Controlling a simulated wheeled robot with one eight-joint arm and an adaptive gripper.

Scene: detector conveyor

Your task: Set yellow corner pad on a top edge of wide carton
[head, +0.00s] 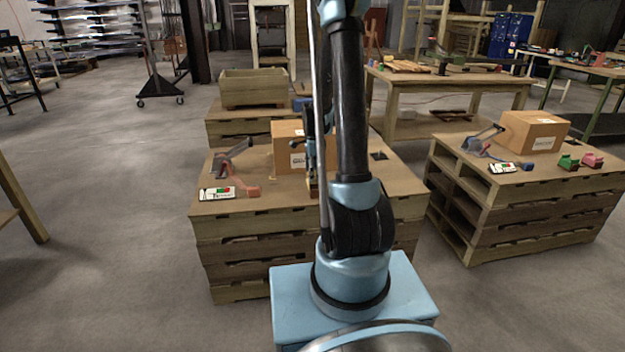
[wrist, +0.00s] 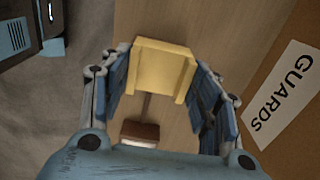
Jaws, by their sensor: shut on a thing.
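The yellow corner pad (wrist: 160,70) sits between the blue fingers of my gripper (wrist: 163,92) in the wrist view. My gripper is shut on it. In the head view my gripper (head: 312,172) hangs low over the left pallet stack, just in front of a brown carton (head: 285,135). The arm hides part of that carton. A second brown carton (head: 535,131) stands on the right pallet stack. I cannot tell which carton is the wide one. Whether the pad touches the surface below is unclear.
The left pallet stack (head: 225,232) also carries a grey tool (head: 232,155), a red piece (head: 247,189) and a white card (head: 217,193). The right stack (head: 535,205) holds green (head: 568,161) and pink (head: 592,160) pieces. A "GUARDS" label (wrist: 284,97) lies right in the wrist view.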

